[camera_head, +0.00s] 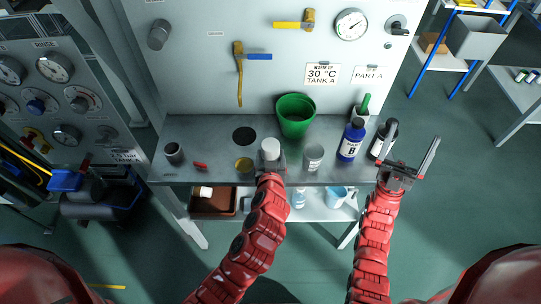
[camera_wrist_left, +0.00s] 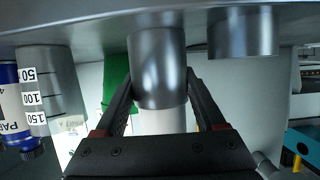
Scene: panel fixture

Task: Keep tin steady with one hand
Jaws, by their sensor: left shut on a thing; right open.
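A metal tin (camera_wrist_left: 160,68) with a white upper part (camera_head: 270,148) stands at the front of the grey bench. My left gripper (camera_head: 271,166) is shut on it. In the left wrist view, which is upside down, the two dark fingers (camera_wrist_left: 160,95) lie on either side of the tin's wall. The tin's base meets the bench surface and it looks upright. My right gripper (camera_head: 409,160) is open and empty, beyond the bench's right front corner, near a dark-capped bottle (camera_head: 383,140).
A tin with yellow contents (camera_head: 243,165) is left of the held tin; a graduated beaker (camera_head: 313,156) is to its right. A green bucket (camera_head: 296,116) stands behind.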

